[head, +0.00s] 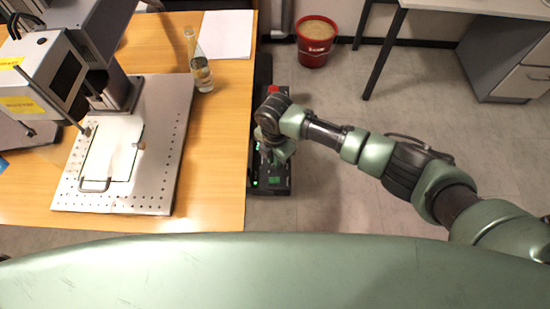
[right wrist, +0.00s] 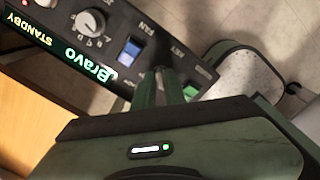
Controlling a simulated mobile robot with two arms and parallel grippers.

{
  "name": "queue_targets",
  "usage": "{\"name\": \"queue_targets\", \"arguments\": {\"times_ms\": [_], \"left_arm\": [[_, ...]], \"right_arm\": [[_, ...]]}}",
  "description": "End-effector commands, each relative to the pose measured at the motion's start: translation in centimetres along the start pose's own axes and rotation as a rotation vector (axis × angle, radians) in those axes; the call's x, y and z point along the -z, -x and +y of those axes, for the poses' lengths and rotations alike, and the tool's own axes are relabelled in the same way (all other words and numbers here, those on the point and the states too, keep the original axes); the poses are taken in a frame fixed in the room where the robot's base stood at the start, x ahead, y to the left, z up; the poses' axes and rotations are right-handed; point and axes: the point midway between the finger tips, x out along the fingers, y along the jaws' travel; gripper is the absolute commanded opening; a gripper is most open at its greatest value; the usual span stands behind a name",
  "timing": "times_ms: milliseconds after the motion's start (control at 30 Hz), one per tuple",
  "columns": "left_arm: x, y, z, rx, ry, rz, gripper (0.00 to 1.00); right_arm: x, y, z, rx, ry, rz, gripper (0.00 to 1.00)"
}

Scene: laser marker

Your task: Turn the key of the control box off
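The control box (head: 272,180) is a dark box with lit green marks, low beside the right edge of the wooden table in the head view. Its panel fills the upper left of the right wrist view, with a lit "Bravo" sign (right wrist: 88,64), a round knob (right wrist: 89,24) and a blue fan switch (right wrist: 130,51). My right gripper (head: 277,153) is at the box; in the right wrist view its two fingers (right wrist: 160,82) are close together at the panel below the "KEY" label. They appear closed around the key, which is mostly hidden between them. My left gripper is not in view.
A green button (right wrist: 191,90) sits just right of the fingers. On the table stand the laser marker (head: 50,75), its perforated plate (head: 165,150), a bottle (head: 200,70) and paper (head: 226,35). A red bucket (head: 314,50) is on the floor behind.

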Motion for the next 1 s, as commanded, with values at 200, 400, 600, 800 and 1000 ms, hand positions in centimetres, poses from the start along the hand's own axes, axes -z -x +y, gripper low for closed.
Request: {"name": "queue_targets", "arguments": {"times_ms": [200,400,600,800,1000], "left_arm": [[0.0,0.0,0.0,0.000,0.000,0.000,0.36],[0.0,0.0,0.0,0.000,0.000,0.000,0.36],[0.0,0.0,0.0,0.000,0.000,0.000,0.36],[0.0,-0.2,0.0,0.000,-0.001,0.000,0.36],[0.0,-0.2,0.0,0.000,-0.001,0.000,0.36]], "right_arm": [[0.0,0.0,0.0,0.000,-0.001,0.000,0.28],[0.0,0.3,0.0,-0.001,-0.001,-0.001,0.28],[0.0,3.2,0.1,-0.004,-0.001,0.000,0.28],[0.0,6.4,0.1,-0.003,-0.001,-0.001,0.28],[0.0,7.8,0.0,-0.001,-0.001,0.000,0.28]]}}
